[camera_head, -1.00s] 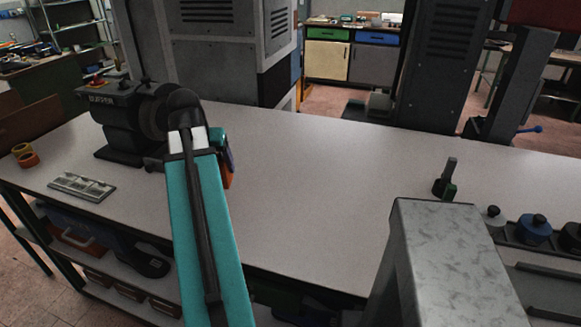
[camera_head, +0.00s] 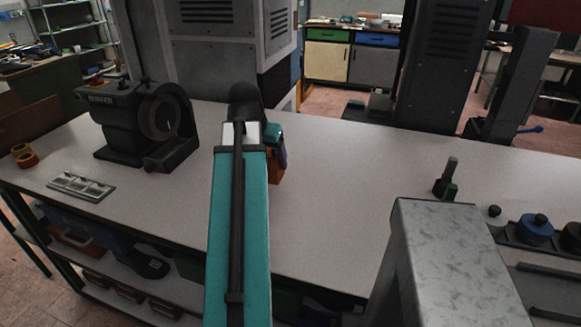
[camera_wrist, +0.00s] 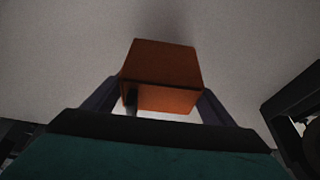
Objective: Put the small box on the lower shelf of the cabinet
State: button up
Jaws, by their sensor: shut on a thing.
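A small orange box (camera_wrist: 160,62) is between the two fingers of my gripper (camera_wrist: 155,98) in the wrist view, and the fingers are shut on it. In the head view the orange box (camera_head: 277,168) shows only in part, to the right of my teal arm. My gripper (camera_head: 278,148) is mostly hidden there behind the arm. The box is over the white worktop; I cannot tell whether it touches the surface. I cannot make out for certain which thing is the cabinet with the lower shelf.
A dark bench grinder (camera_head: 140,125) stands on the worktop (camera_head: 340,190) to the left of my arm. A small tray (camera_head: 80,186) and orange rings (camera_head: 25,155) lie further left. A grey block (camera_head: 445,250) and several knobs are at the right. The middle of the worktop is clear.

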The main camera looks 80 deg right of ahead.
jog(key=shift+s, duration=0.1)
dwell(0.3)
jog(key=w+d+f+p, duration=0.1)
jog(key=w+d+p, duration=0.2)
jog(key=d, duration=1.1)
jog(key=shift+w+d+f, duration=0.15)
jog(key=shift+w, duration=0.1)
jog(key=shift+w+p+x, duration=0.2)
jog(key=shift+p+x, duration=0.55)
jog(key=shift+x, duration=0.45)
jog(key=shift+d+f, duration=0.15)
jog(key=shift+f, duration=0.6)
jog(key=shift+f, duration=0.1)
jog(key=o, duration=1)
